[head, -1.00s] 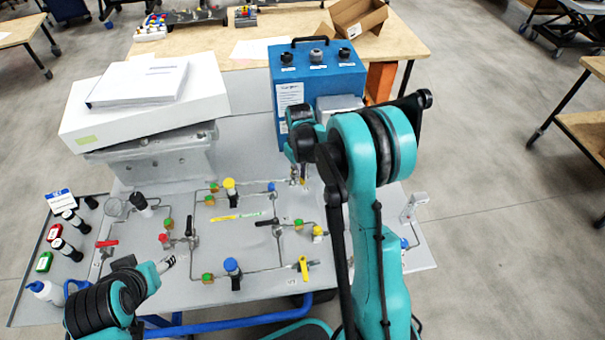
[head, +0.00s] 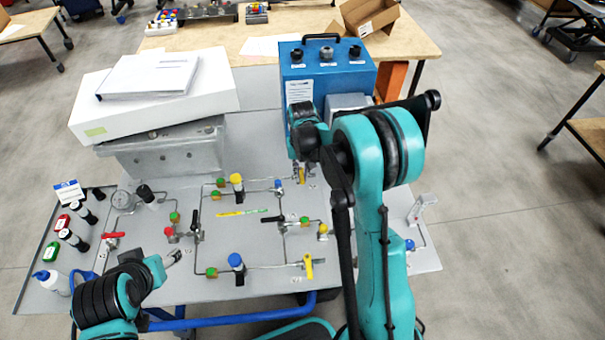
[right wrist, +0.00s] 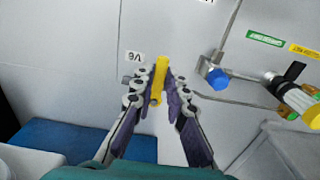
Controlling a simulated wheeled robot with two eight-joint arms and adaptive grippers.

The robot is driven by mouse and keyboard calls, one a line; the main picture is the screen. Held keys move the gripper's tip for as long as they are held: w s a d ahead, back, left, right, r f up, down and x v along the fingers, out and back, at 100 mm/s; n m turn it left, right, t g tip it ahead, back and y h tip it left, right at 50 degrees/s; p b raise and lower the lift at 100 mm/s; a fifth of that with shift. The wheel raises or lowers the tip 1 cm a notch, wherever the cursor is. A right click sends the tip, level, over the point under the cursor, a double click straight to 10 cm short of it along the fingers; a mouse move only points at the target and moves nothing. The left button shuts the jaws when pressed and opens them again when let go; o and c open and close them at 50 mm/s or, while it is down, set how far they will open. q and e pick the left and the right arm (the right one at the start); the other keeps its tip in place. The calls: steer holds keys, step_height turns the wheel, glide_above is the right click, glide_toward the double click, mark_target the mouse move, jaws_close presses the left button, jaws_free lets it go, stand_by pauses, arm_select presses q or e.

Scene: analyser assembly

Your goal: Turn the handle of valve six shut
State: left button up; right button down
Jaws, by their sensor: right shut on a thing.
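Valve six has a yellow handle (right wrist: 158,86), seen in the right wrist view beside an upside-down V6 label (right wrist: 132,57) on the grey panel. My right gripper (right wrist: 161,91) is shut on this handle, with a finger on each side. In the head view the right gripper (head: 299,166) is at the panel's back, in front of the blue box, and the yellow handle (head: 302,175) shows just below it. The handle runs roughly up and down in both views. My left gripper (head: 172,258) is at the panel's front left, away from valve six; its fingers are too small to read.
The blue box (head: 328,78) stands right behind valve six. Other valves with red (head: 113,236), black (head: 197,212) and yellow (head: 309,266) handles sit along thin pipes. A grey metal block (head: 165,158) under a white box (head: 205,95) stands at the back left.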

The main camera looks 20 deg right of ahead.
mark_target(302, 179)
steer(key=c, duration=1.5)
jaws_free()
steer(key=shift+c, duration=0.2)
step_height(302, 179, up, 12)
